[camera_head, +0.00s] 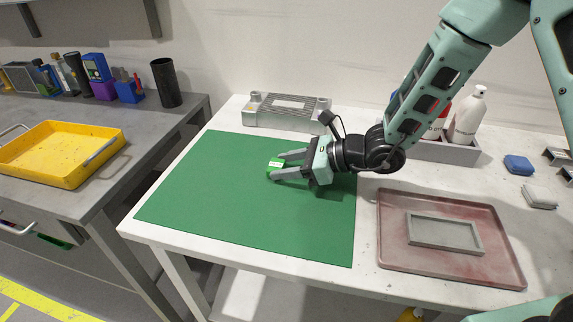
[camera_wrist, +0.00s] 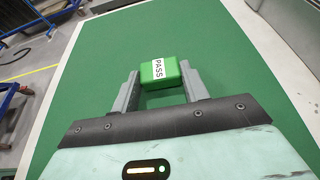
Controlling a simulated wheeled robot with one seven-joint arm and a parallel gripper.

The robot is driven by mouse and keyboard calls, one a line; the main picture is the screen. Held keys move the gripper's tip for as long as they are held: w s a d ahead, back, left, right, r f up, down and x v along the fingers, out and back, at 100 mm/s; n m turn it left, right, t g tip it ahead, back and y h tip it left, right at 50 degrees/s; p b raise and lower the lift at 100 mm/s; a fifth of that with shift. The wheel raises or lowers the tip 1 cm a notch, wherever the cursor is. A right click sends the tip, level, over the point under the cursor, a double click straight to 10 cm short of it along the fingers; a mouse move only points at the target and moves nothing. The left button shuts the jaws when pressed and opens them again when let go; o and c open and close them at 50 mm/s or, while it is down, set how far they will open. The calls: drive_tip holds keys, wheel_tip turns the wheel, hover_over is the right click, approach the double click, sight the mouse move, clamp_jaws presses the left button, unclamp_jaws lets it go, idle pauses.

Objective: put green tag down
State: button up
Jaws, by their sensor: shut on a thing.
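The green tag (camera_head: 275,166) is a small green block with a white label. In the wrist view the tag (camera_wrist: 161,72) shows the word PASS on its label. My gripper (camera_head: 279,167) is shut on it, with one grey finger on each side, over the green mat (camera_head: 200,190). The tag sits at the fingertips in the wrist view, between the fingers of my gripper (camera_wrist: 160,85). I cannot tell whether the tag touches the mat or is held just above it.
A grey metal fixture (camera_head: 287,111) stands behind the mat. A reddish tray (camera_head: 400,262) with a grey frame (camera_head: 445,233) lies to the right. A grey bin (camera_head: 450,152) with bottles is at the back right. The mat's left and front parts are clear.

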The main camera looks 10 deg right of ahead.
drive_tip(key=shift+f, duration=0.2)
drive_tip(key=o, duration=1)
drive_tip(key=shift+c, duration=0.2)
drive_tip(key=shift+r, duration=0.1)
